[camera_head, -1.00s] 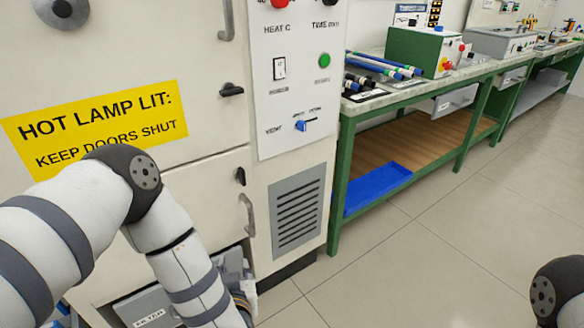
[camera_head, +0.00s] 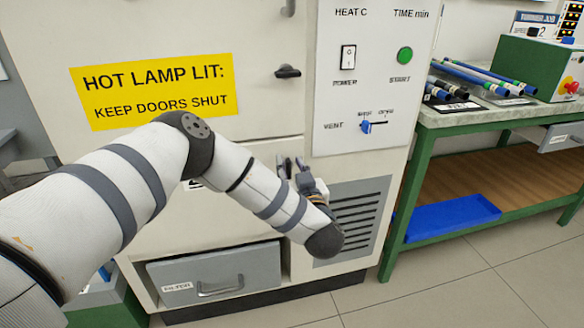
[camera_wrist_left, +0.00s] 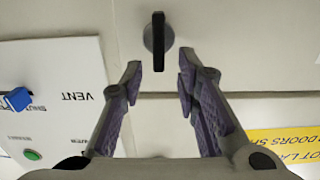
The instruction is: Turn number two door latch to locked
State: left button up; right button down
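The upper door latch (camera_head: 288,72) is a black handle lying horizontally on the cream cabinet. A second black latch (camera_wrist_left: 158,42) stands vertical in the left wrist view, which shows the cabinet upside down. No number is readable on either latch. My left gripper (camera_head: 291,166) is in front of the cabinet near the lower door's top edge. In the left wrist view its fingers (camera_wrist_left: 160,76) are apart and empty, with the latch beyond the fingertips. My right gripper is out of view.
The control panel with its blue vent slider (camera_head: 367,126) is right of the latches. The yellow sign (camera_head: 155,91) is on the left. A filter drawer (camera_head: 215,275) sits low on the cabinet. A green-framed bench (camera_head: 415,185) stands to the right.

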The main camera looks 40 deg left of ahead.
pick_arm(q)
jog(key=shift+w+a, duration=0.5)
jog(key=shift+a, duration=0.05)
jog(key=shift+c, duration=0.5)
grip_shut()
